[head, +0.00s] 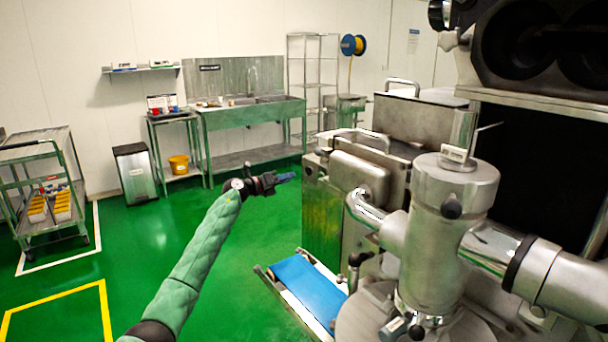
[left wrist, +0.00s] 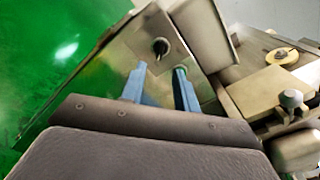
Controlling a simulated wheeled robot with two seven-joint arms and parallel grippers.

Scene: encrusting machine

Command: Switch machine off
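The steel encrusting machine (head: 430,190) fills the right side of the head view. In the left wrist view, a steel side panel (left wrist: 130,50) of the machine carries a dark round knob or switch (left wrist: 160,46). My left gripper (head: 287,177) is held in the air just left of the machine's side. In the left wrist view its two blue fingers (left wrist: 159,80) are apart with nothing between them. The knob shows beyond the fingertips, roughly in line with the gap and apart from them. Its setting cannot be read. My right gripper is not in view.
A blue conveyor belt (head: 307,287) sticks out low from the machine, below my left gripper. Green floor (head: 255,235) is open to the left. A wheeled rack (head: 45,200), a bin (head: 135,175) and a sink bench (head: 250,115) stand farther back.

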